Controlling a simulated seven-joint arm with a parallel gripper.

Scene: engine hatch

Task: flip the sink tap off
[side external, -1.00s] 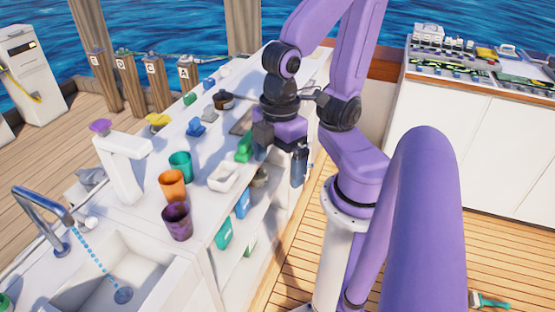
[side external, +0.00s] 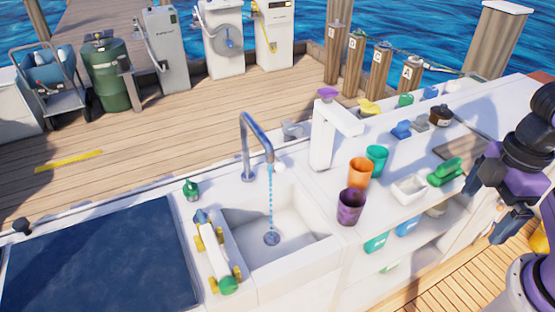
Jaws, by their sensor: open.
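The sink tap (side external: 250,135) is a curved metal spout standing behind the white sink basin (side external: 300,228). A dotted blue stream of water (side external: 270,205) runs from its mouth down to the drain. My gripper (side external: 502,235) is at the right edge, in front of the counter's right part and well away from the tap. Its jaws are open, and I see nothing between them.
Purple (side external: 350,207), orange (side external: 361,172) and teal (side external: 377,158) cups stand right of the sink. A tall white dispenser (side external: 322,135) with a purple top stands behind them. A yellow-ended rack (side external: 212,250) is left of the basin. A dark blue panel (side external: 100,262) lies farther left.

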